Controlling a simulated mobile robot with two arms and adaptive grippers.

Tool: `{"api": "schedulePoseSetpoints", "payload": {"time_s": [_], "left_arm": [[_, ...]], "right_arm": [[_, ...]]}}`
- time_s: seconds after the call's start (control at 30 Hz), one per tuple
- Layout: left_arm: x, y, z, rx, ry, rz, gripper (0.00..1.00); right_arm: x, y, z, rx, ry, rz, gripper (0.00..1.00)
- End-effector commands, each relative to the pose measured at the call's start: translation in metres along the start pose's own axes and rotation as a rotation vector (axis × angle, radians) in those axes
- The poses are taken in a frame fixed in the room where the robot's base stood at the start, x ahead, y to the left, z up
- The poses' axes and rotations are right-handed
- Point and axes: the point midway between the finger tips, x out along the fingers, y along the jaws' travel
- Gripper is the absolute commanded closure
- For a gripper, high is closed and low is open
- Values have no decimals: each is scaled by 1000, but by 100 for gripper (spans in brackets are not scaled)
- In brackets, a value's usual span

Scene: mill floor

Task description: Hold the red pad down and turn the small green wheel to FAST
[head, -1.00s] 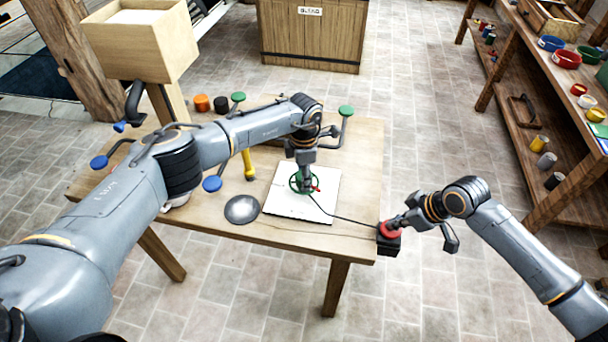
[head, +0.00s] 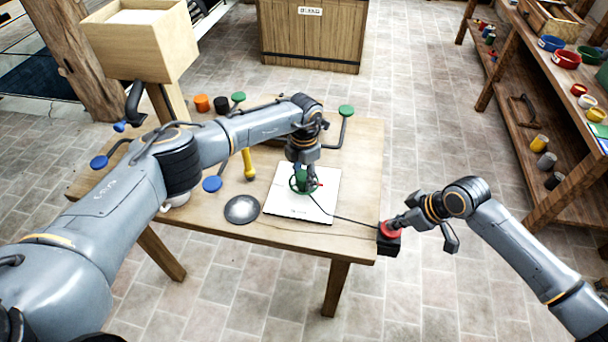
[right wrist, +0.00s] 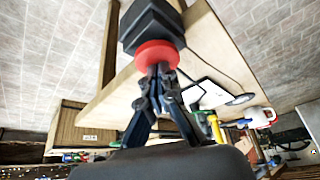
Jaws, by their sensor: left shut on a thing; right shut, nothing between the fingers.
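The small green wheel (head: 293,183) sits on a white plate (head: 318,207) on the table, with a small red pointer (head: 320,184) at its right side. My left gripper (head: 302,180) points down from above and is shut on the wheel, hiding part of it. The red pad (head: 390,229) sits on a black box at the table's front right corner. My right gripper (head: 396,226) is shut and empty, its fingertips against the pad. The right wrist view shows the closed fingers (right wrist: 157,72) touching the red pad (right wrist: 150,53). Lettering on the plate is too small to read.
The wooden table (head: 240,228) also holds a grey metal disc (head: 242,209), a yellow-handled tool (head: 249,165) and blue and green knobbed levers. A dark cable runs from the plate to the black box (head: 388,246). Shelves (head: 545,120) stand at the right.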

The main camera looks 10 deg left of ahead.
Motion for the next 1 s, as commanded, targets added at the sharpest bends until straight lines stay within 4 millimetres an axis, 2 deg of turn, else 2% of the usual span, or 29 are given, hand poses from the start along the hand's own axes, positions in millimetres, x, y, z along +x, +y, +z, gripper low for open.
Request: {"api": "schedulePoseSetpoints", "payload": {"time_s": [0.2,0.23,0.33,0.73,0.87,1.0], "left_arm": [[1,0,-1,-3,1,-1,87],[1,0,-1,-3,1,-1,54],[1,0,-1,-3,1,-1,33],[-5,0,0,0,-1,0,33],[-24,1,1,2,-3,2,33],[-54,1,1,1,-4,1,33]], "right_arm": [[1,0,1,0,-2,-1,100],[1,0,1,0,-2,-1,100],[1,0,1,0,-2,-1,100],[1,0,1,0,-2,-1,100],[0,0,1,0,-2,-1,100],[1,0,1,0,-2,-1,100]]}}
